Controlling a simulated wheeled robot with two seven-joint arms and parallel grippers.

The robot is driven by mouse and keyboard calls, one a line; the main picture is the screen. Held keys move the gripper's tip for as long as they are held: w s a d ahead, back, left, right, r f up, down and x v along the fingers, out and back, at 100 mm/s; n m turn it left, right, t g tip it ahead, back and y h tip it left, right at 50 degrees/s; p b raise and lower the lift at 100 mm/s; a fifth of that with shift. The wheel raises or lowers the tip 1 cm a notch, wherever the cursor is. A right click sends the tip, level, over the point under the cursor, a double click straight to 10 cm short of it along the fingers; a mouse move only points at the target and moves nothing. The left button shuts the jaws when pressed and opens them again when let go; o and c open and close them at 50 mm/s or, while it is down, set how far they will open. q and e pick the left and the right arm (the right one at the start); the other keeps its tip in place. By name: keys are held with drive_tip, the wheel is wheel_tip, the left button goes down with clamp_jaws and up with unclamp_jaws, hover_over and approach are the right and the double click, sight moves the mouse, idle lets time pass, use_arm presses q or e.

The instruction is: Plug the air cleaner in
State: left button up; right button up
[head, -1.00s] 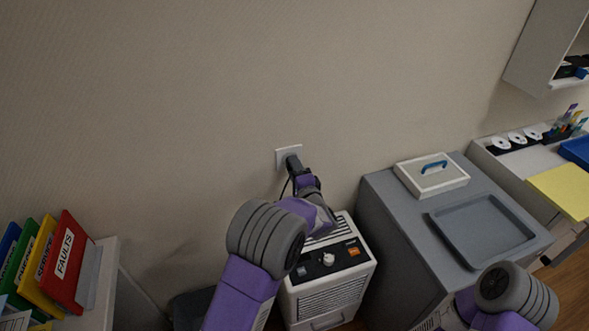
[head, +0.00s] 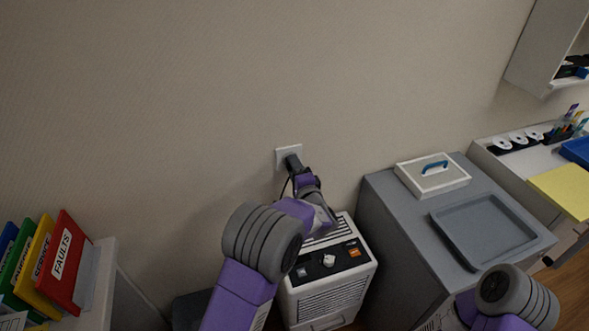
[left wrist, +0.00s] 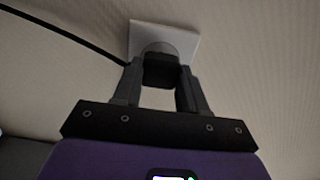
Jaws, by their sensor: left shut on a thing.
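The air cleaner (head: 327,283) is a white box with a dark top panel, knobs and a front grille, standing on the floor against the wall. A white wall socket (head: 288,153) is above it; it also shows in the left wrist view (left wrist: 190,38). My left gripper (head: 291,163) is at the socket, shut on the dark plug (left wrist: 160,70). The plug's front is at the socket's round recess; how deep it sits is hard to tell. A black cord (left wrist: 68,33) runs off to the left in the wrist view. My right gripper is out of view; only its arm shows at lower right.
A grey cabinet (head: 391,222) right of the air cleaner bears a grey tray (head: 450,226) and a white box with a blue handle (head: 411,182). A shelf at left holds coloured binders (head: 64,262). The wall around the socket is clear.

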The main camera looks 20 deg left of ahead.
use_arm(q)
drive_tip(key=shift+w+a, duration=0.25)
drive_tip(key=shift+w, duration=0.1)
drive_tip(key=o, duration=1.1)
drive_tip(key=v, duration=0.7)
drive_tip(key=shift+s+d+p, duration=0.15)
drive_tip(key=shift+s+p, duration=0.1)
drive_tip(key=shift+p, duration=0.15)
